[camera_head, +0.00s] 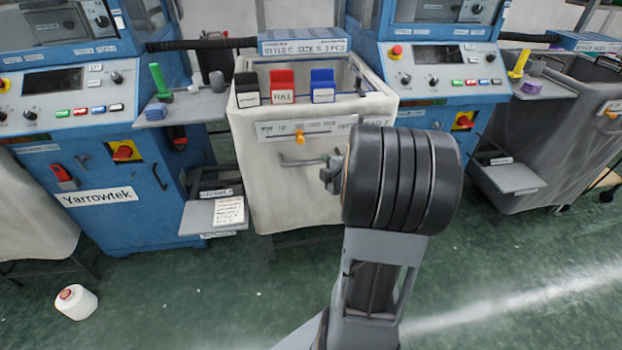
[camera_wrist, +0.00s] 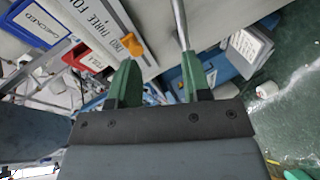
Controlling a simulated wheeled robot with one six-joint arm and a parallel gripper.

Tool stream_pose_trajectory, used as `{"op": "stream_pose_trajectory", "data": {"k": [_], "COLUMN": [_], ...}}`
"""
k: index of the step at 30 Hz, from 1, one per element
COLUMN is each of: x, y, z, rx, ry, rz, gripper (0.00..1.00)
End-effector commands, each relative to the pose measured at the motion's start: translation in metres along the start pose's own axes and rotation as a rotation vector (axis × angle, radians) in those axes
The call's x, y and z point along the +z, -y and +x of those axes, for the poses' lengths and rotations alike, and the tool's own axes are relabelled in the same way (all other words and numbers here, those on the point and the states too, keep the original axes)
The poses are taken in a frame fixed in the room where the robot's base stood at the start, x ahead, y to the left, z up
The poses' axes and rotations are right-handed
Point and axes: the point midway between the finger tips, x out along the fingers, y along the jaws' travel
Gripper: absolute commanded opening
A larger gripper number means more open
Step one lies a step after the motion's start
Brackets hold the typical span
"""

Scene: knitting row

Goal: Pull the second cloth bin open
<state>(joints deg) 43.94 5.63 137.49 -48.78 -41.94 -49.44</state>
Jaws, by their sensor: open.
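The white cloth bin (camera_head: 255,185) in the middle of the head view stands between two blue machines. Its front has a label strip (camera_head: 275,129) with an orange knob (camera_head: 299,137) and a metal bar handle (camera_head: 298,162). My gripper (camera_head: 333,172) is at the right end of this handle, partly hidden behind my own wrist. In the wrist view, my green fingers (camera_wrist: 156,62) are apart with nothing clamped. The handle (camera_wrist: 182,25) runs down to the tip of the right finger. I cannot tell whether it passes between the fingers or touches one. The orange knob (camera_wrist: 131,44) is by the left finger.
Black, red (camera_head: 283,88) and blue (camera_head: 322,86) holders hang on the bin's top rim. A low grey shelf (camera_head: 200,217) juts out left of the bin. A grey bin (camera_head: 540,150) stands at the right. A white cone (camera_head: 75,302) lies on the otherwise clear green floor.

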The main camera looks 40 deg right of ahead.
Motion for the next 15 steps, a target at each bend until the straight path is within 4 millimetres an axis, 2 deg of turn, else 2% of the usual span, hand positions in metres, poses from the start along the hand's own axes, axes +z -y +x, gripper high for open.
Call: {"op": "stream_pose_trajectory", "data": {"k": [1,6,11,15], "x": [0.013,0.027,0.029,0.024], "y": [0.021,0.04,0.045,0.043], "z": [0.005,0.004,0.009,0.029], "rx": [0.023,0.097,0.129,0.133], "ry": [-0.031,-0.127,-0.167,-0.176], "rz": [-0.038,-0.136,-0.17,-0.176], "gripper": [0.44,0.44,0.44,0.44]}}
